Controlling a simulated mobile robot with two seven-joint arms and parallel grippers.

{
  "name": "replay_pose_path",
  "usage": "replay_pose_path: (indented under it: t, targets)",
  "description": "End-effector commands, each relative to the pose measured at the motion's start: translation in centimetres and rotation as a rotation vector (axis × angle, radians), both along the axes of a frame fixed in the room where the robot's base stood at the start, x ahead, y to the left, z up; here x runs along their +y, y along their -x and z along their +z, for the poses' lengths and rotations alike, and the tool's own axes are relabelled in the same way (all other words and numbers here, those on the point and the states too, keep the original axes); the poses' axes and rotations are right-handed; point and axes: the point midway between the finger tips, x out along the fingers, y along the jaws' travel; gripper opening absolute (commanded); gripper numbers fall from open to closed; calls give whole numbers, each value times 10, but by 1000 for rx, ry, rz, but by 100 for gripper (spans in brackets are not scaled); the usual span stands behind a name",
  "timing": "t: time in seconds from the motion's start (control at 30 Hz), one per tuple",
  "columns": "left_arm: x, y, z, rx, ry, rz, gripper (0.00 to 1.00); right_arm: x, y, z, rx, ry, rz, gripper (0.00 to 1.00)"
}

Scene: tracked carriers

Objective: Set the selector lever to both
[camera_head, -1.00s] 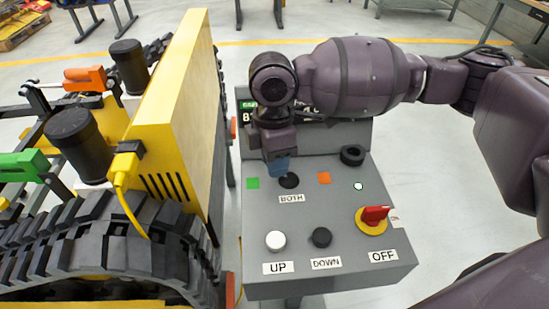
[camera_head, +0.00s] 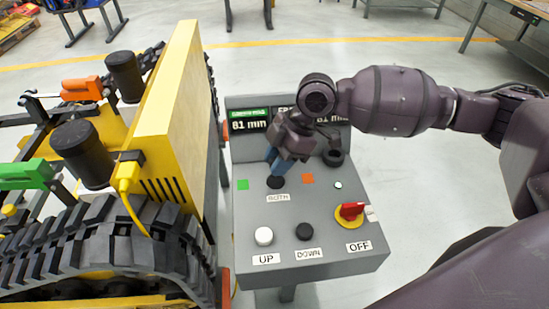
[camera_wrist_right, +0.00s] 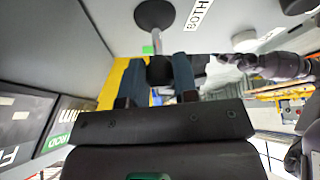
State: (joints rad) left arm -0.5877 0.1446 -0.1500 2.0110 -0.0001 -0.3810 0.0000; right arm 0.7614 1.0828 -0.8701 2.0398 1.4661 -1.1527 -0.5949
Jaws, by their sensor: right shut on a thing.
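The grey control panel (camera_head: 335,255) stands in front of me, with its BOTH label (camera_head: 278,198) below the selector lever's round dark base (camera_head: 275,183). The base lies between a green square (camera_head: 242,185) on the left and an orange square (camera_head: 307,178) on the right. My right gripper (camera_head: 275,170) is just above the base, its blue fingers slanting down to the left. In the right wrist view its fingers (camera_wrist_right: 160,78) are shut on the selector lever's black knob (camera_wrist_right: 160,68). The lever's grey shaft shows there; in the head view the fingers hide most of it.
A black ring (camera_head: 333,157) is behind right. The yellow tracked carrier (camera_head: 165,110) stands close on the left.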

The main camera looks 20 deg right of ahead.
Motion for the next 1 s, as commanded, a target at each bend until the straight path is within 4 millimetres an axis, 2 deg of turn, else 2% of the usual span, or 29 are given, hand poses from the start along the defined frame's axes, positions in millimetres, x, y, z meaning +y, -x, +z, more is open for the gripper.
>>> replay_pose_path:
  t: [0.53, 0.57, 0.7, 1.0]
  targets:
    - [0, 1, 2, -1, 0, 1, 43, -2, 0, 1, -8, -27, 1, 0]
    - [0, 1, 2, -1, 0, 1, 43, -2, 0, 1, -8, -27, 1, 31]
    - [0, 1, 2, -1, 0, 1, 43, -2, 0, 0, -8, -26, 1, 52]
    - [0, 1, 2, -1, 0, 1, 43, -2, 0, 1, -8, -26, 1, 53]
